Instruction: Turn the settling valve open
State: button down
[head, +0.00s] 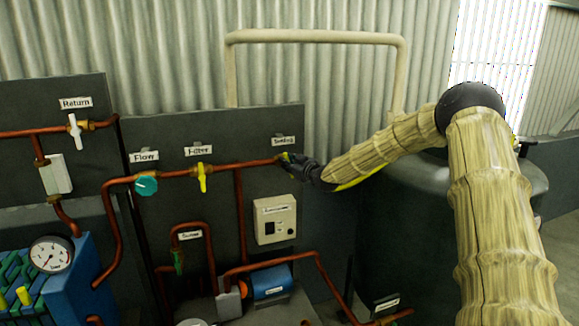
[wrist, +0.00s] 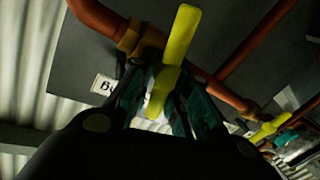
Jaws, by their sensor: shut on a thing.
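The settling valve sits on the copper pipe under the "Settling" label (head: 284,140), at the right end of the dark panel. In the wrist view its yellow handle (wrist: 180,40) lies across the line of the copper pipe, beside a brass fitting (wrist: 140,40). My gripper (wrist: 160,95) is shut on the lower part of this handle, with one dark finger on each side. In the head view my gripper (head: 290,163) is at the valve and hides most of the handle.
Left along the pipe are the yellow filter valve (head: 202,177) and the teal flow knob (head: 146,185). A beige control box (head: 274,220) is mounted below my gripper. A dark tank (head: 405,225) stands at right behind my arm. A cream pipe (head: 315,37) runs above.

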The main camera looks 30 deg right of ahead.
jog(key=n+b, duration=0.1)
jog(key=f+n+b, duration=0.1)
jog(key=n, duration=0.1)
jog(key=shift+a+g+b, duration=0.35)
jog(key=shift+g+b, duration=0.05)
jog(key=n+h+b, duration=0.1)
jog(key=n+b, duration=0.2)
jog(key=f+n+g+h+b, duration=0.1)
jog(key=n+b, duration=0.1)
jog(key=b, duration=0.2)
jog(key=n+h+b, duration=0.1)
jog(key=n+b, duration=0.2)
jog(key=b, duration=0.1)
jog(key=shift+a+f+n+g+h, duration=0.25)
jog(key=shift+n+g+h, duration=0.05)
jog(key=shift+g, duration=0.1)
jog(key=c, duration=1.4)
grip_release()
jog(key=shift+r, duration=0.1)
jog(key=shift+c, duration=0.2)
jog(key=shift+w+r, duration=0.1)
jog(key=shift+r, duration=0.25)
